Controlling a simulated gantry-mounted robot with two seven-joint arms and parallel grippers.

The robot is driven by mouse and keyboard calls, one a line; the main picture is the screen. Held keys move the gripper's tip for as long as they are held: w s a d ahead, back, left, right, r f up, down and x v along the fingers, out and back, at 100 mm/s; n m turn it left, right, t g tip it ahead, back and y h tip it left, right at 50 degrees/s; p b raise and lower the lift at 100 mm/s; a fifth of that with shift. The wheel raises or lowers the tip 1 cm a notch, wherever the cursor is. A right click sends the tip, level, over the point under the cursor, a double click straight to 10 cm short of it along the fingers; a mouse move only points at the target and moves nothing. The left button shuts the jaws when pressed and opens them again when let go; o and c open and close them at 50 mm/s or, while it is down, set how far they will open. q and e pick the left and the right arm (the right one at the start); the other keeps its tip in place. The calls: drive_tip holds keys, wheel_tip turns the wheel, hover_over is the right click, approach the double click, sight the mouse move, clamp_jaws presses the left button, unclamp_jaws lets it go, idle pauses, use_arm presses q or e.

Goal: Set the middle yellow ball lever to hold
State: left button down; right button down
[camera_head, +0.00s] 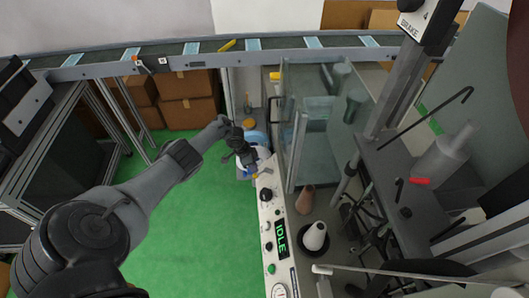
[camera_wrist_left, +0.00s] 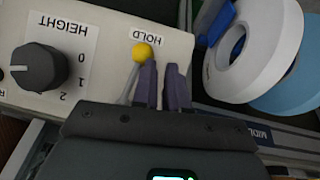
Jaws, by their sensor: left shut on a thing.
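The yellow ball lever (camera_wrist_left: 142,53) stands on a white control panel (camera_wrist_left: 95,92) in the left wrist view. Its ball is close against the HOLD label (camera_wrist_left: 145,34), with the stem running down beside my left gripper's finger. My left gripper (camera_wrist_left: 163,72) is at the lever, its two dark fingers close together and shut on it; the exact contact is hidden. In the head view, my left gripper (camera_head: 257,172) is over the far end of the panel (camera_head: 285,272) and covers most of the lever. My right gripper is not in view.
A black HEIGHT dial (camera_wrist_left: 38,68) sits beside the lever. A white roll (camera_wrist_left: 250,55) lies past the panel. In the head view, a green IDLE display (camera_head: 282,238) is nearer on the panel. A glass enclosure (camera_head: 312,130) stands to the right. A conveyor (camera_head: 200,52) crosses behind.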

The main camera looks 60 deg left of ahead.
use_arm(q)
drive_tip(key=shift+s+d+f, duration=0.15)
drive_tip(key=shift+s+f, duration=0.35)
drive_tip(key=shift+f, duration=0.2)
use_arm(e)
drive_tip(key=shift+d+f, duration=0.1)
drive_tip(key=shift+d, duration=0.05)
use_arm(q)
drive_tip(key=shift+d+r, duration=0.15)
drive_tip(key=shift+r, duration=0.1)
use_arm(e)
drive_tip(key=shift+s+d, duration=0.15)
use_arm(q)
drive_tip(key=shift+w, duration=0.1)
